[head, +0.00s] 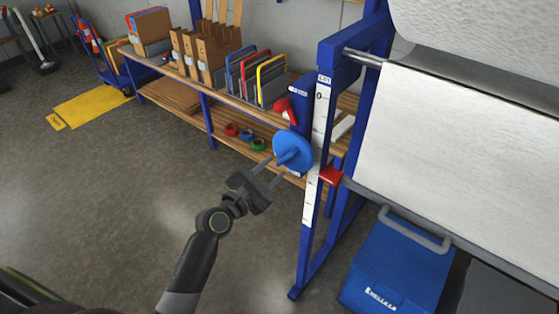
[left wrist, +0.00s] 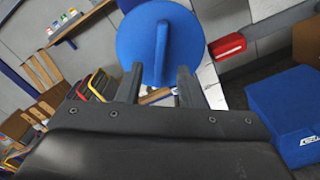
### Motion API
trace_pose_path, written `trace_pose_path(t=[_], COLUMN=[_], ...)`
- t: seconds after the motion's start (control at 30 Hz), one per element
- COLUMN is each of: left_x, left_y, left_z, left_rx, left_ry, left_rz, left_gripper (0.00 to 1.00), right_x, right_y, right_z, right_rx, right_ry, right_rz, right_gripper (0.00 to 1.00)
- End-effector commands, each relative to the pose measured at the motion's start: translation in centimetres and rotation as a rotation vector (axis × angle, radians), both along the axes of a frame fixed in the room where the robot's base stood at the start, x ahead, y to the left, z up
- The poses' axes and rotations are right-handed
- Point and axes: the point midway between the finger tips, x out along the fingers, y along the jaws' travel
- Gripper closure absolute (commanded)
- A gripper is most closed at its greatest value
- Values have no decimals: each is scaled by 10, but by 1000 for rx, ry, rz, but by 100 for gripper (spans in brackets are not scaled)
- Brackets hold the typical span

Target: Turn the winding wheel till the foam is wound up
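The winding wheel (head: 293,150) is a blue disc on the side of the blue frame, with a blue handle peg (head: 285,158) sticking out. It also shows in the left wrist view (left wrist: 135,42), its peg (left wrist: 161,50) in line with the gap between the fingers. My left gripper (head: 271,172) is open, its fingertips just short of or beside the peg; I cannot tell if they touch it. The white foam (head: 455,160) hangs as a wide sheet at the right, below a thick white roll (head: 475,35). My right gripper is out of view.
A red part (head: 331,176) sits on the frame post by the lower bar. A blue box (head: 395,265) stands on the floor under the foam. A wooden bench (head: 180,85) with tape rolls on its lower shelf runs behind.

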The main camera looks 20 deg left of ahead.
Motion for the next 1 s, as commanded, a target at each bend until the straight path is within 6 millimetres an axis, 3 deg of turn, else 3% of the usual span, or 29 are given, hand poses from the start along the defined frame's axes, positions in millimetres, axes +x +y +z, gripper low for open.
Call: trace_pose_path(t=[0.2,0.6,0.87,1.0], left_x=[26,33,33,33], left_y=[-10,-12,-12,-12], left_z=[0,0,0,0], left_rx=[1,1,1,1], left_ry=[0,0,0,0], left_rz=[-1,0,0,-1], left_gripper=[66,66,98,100], right_x=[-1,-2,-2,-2], right_y=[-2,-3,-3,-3], right_z=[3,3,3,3], right_rx=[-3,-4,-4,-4], right_ry=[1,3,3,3], right_rz=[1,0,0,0], right_gripper=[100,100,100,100])
